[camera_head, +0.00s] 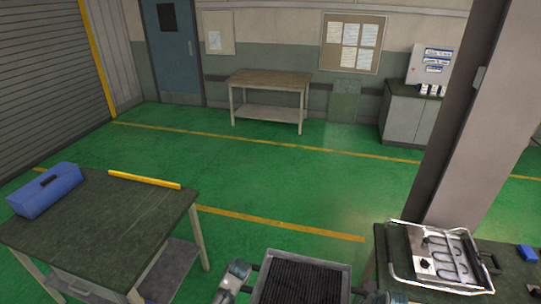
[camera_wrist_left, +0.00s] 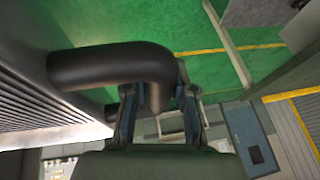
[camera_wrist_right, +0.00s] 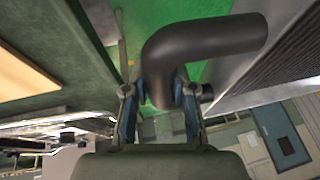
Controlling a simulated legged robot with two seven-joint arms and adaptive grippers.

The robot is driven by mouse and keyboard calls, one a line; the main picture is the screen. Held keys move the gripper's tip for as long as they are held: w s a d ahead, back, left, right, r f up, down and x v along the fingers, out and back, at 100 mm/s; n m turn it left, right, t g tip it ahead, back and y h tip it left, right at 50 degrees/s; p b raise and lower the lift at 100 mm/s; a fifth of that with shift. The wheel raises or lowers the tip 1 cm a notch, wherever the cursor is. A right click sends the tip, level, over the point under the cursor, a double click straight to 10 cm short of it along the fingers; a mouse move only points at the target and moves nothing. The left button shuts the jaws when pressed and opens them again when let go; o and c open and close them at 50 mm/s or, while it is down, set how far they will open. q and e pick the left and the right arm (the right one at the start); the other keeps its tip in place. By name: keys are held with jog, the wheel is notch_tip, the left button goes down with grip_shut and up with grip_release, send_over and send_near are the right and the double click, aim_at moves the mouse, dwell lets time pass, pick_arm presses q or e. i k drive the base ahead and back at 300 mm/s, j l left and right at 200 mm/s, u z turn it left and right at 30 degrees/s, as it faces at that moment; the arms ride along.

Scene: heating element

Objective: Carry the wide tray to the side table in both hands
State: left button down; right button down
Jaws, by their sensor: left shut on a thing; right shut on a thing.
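The wide tray (camera_head: 303,281) has a dark ribbed top and a pale metal rim. It shows at the bottom middle of the head view, its near part cut off by the frame. My left gripper (camera_head: 248,270) is shut on the tray's left handle; in the left wrist view the black bent handle (camera_wrist_left: 110,66) runs between the fingers. My right gripper (camera_wrist_right: 163,90) is shut on the other black handle (camera_wrist_right: 205,38). Two tables could be the side table: a dark-topped one (camera_head: 115,225) at left and a wooden-topped one (camera_head: 270,78) at the back wall.
The left table carries a blue toolbox (camera_head: 45,190) and a yellow bar (camera_head: 145,180). A right-hand bench (camera_head: 510,260) holds a metal frame device (camera_head: 440,256) and a small blue item (camera_head: 528,253). A pillar (camera_head: 475,120) rises behind it. Green floor (camera_head: 280,190) is clear ahead.

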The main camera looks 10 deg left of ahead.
aim_at(113, 214)
jog(key=i+j, duration=0.1)
jog(key=j, duration=0.6)
jog(key=i+j, duration=0.1)
jog(key=j, duration=1.3)
jog(key=i+j, duration=0.15)
jog(key=j, duration=0.55)
jog(key=i+j, duration=0.1)
jog(key=j, duration=0.6)
jog(key=i+j, duration=0.1)
jog(key=j, duration=0.6)
jog(key=i+j, duration=0.1)
jog(key=j, duration=1.3)
jog(key=i, duration=0.05)
